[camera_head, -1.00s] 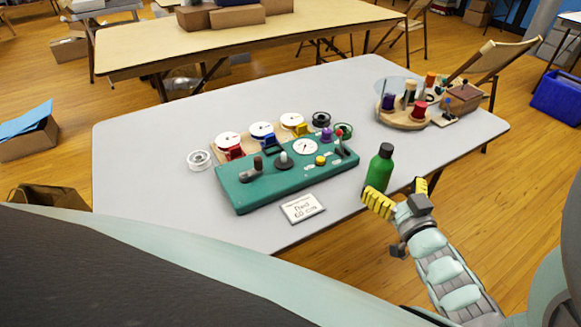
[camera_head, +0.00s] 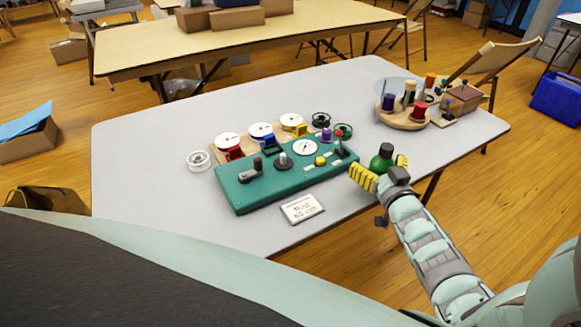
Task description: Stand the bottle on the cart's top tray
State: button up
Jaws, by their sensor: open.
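The green bottle (camera_head: 381,163) with a dark cap stands upright near the front right edge of the grey table. Its lower part is hidden behind my gripper (camera_head: 380,172). My gripper is open, with one yellow finger to the left of the bottle and the other to its right. I cannot tell whether either finger touches it. No cart or top tray is recognisable in view.
The grey table (camera_head: 140,180) also bears a teal panel (camera_head: 245,196) with knobs and a dial, a small white card (camera_head: 301,208) and a round wooden tray (camera_head: 395,119) of craft items. A tan table (camera_head: 150,50) with boxes stands behind. Bare tabletop lies left of the panel.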

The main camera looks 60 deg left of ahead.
grip_shut()
dwell(0.8)
